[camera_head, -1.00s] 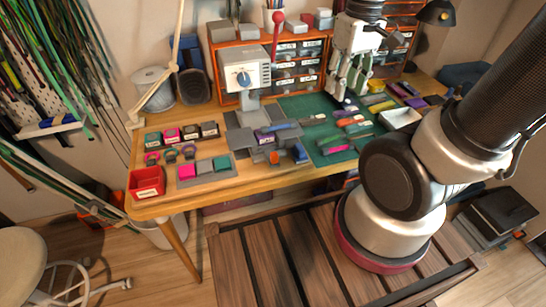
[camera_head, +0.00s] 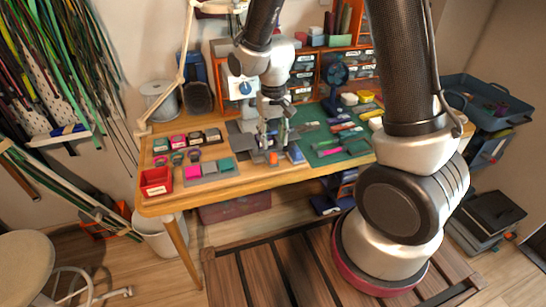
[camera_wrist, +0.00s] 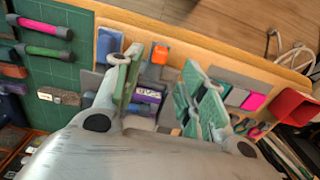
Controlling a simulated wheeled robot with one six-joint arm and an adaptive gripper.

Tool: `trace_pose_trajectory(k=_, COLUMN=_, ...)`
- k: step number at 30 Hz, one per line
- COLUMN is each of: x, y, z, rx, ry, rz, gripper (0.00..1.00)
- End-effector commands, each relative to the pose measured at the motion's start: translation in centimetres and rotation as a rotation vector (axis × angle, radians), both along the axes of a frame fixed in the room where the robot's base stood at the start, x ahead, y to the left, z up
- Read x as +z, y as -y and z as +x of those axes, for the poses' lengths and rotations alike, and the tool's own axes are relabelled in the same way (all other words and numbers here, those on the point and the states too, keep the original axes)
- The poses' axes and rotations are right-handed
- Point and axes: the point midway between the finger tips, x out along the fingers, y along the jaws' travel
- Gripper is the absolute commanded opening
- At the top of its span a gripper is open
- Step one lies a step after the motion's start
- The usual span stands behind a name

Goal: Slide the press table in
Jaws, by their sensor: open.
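The white press (camera_head: 242,86) with a blue dial stands at the back of the bench, partly hidden by my arm. Its grey press table (camera_head: 242,141) lies in front of it, largely covered by my gripper. My gripper (camera_head: 268,146) points down over the press table, open. In the wrist view, my gripper's fingers (camera_wrist: 157,75) are spread apart, with a purple labelled piece (camera_wrist: 148,96) and grey plates between them. An orange block (camera_wrist: 160,54) lies just beyond the fingertips. I cannot tell whether a finger touches the table.
A blue block (camera_head: 295,153) lies right of the gripper. A grey tray (camera_head: 210,179) with coloured pads and a red bin (camera_head: 156,181) lie to the left. A green mat (camera_head: 330,141) with several cord pieces is on the right. A lamp arm (camera_head: 184,50) stands at the back left.

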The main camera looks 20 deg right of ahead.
Motion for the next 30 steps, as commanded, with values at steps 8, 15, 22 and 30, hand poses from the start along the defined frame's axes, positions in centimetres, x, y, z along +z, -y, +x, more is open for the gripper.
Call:
trace_pose_trajectory(k=8, x=-4.2, y=0.1, z=-0.2, rx=0.001, ry=-0.007, rz=-0.003, gripper=0.41)
trace_pose_trajectory(k=15, x=-6.7, y=0.1, z=-0.2, rx=0.001, ry=-0.005, rz=-0.002, gripper=0.41)
trace_pose_trajectory(k=22, x=-7.2, y=0.0, z=-0.1, rx=0.002, ry=-0.002, rz=-0.001, gripper=0.41)
trace_pose_trajectory(k=30, x=-7.2, y=0.0, z=-0.1, rx=0.002, ry=-0.002, rz=-0.001, gripper=0.16)
